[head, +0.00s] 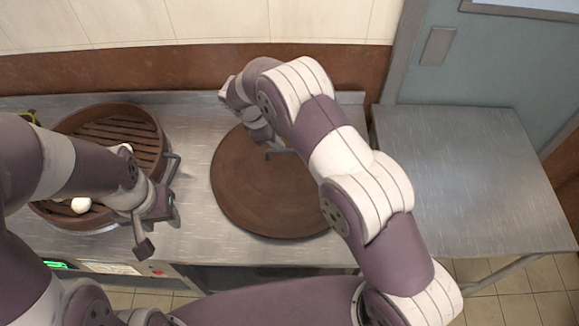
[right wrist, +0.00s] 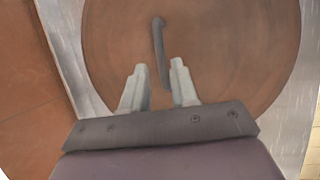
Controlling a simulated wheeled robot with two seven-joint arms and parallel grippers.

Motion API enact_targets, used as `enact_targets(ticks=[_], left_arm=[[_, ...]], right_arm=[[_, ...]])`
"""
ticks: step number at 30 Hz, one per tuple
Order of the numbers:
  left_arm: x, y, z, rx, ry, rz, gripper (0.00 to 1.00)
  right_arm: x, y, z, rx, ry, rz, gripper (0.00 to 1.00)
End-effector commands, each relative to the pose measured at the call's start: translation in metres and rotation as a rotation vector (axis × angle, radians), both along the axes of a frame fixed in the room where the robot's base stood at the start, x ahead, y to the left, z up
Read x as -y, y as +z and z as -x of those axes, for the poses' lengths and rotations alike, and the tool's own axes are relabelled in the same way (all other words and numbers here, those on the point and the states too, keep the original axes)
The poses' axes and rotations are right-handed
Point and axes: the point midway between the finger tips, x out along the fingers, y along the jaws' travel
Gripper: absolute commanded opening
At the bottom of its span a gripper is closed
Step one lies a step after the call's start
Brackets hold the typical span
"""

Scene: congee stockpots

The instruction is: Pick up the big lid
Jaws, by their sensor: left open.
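The big lid (head: 250,200) is a wide, flat, brown disc on the metal counter in the middle of the head view. It also fills much of the right wrist view (right wrist: 225,45). Its grey bar handle (right wrist: 158,45) stands out against the brown. My right gripper (right wrist: 159,85) is open over the lid, with the near end of the handle between its two fingers; gaps show on both sides. In the head view my right arm covers part of the lid. My left gripper (head: 158,228) is open and empty near the counter's front edge, left of the lid.
A round brown steamer (head: 150,120) with a slatted inside stands at the left, partly behind my left arm. A white round item (head: 81,205) lies in it. A bare metal table (head: 470,180) stands at the right. A brown-and-cream wall runs behind the counter.

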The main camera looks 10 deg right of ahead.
Motion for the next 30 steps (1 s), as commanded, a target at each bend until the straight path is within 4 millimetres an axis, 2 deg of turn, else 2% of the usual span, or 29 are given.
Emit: enact_targets(ticks=[1, 4, 8, 11, 15, 18, 23, 24, 26, 27, 30], left_arm=[[0.0, 0.008, 0.0, 0.002, 0.0, 0.0, 0.46], [0.0, 0.012, -0.001, 0.005, 0.0, 0.0, 0.46], [0.0, 0.015, -0.001, 0.004, 0.0, 0.0, 0.46], [0.0, 0.025, -0.001, 0.004, 0.0, 0.0, 0.46], [0.0, 0.031, -0.001, 0.004, 0.0, 0.0, 0.46], [0.0, 0.031, -0.001, 0.004, 0.0, 0.0, 0.46], [0.0, 0.03, -0.001, 0.004, 0.0, 0.0, 0.46], [0.0, 0.03, -0.001, 0.004, 0.0, 0.0, 0.46], [0.0, 0.03, -0.001, 0.004, 0.0, 0.0, 0.46], [0.0, 0.03, -0.001, 0.004, 0.0, 0.0, 0.46], [0.0, 0.03, -0.001, 0.004, 0.0, 0.0, 0.46]], right_arm=[[0.005, -0.008, 0.001, -0.008, -0.002, 0.002, 0.28], [0.014, -0.026, -0.001, -0.007, -0.003, 0.001, 0.28], [0.019, -0.039, -0.002, -0.005, -0.003, -0.001, 0.28], [0.026, -0.053, -0.003, -0.007, -0.005, -0.001, 0.28], [0.035, -0.077, -0.006, -0.005, -0.005, -0.002, 0.28], [0.038, -0.085, -0.008, -0.002, -0.005, -0.004, 0.28], [0.038, -0.086, -0.008, -0.001, -0.006, -0.004, 0.28], [0.038, -0.086, -0.008, -0.001, -0.006, -0.004, 0.25], [0.038, -0.086, -0.008, -0.002, -0.006, -0.004, 0.06], [0.038, -0.086, -0.008, -0.002, -0.006, -0.004, 0.0], [0.038, -0.086, -0.008, -0.001, -0.006, -0.004, 0.0]])
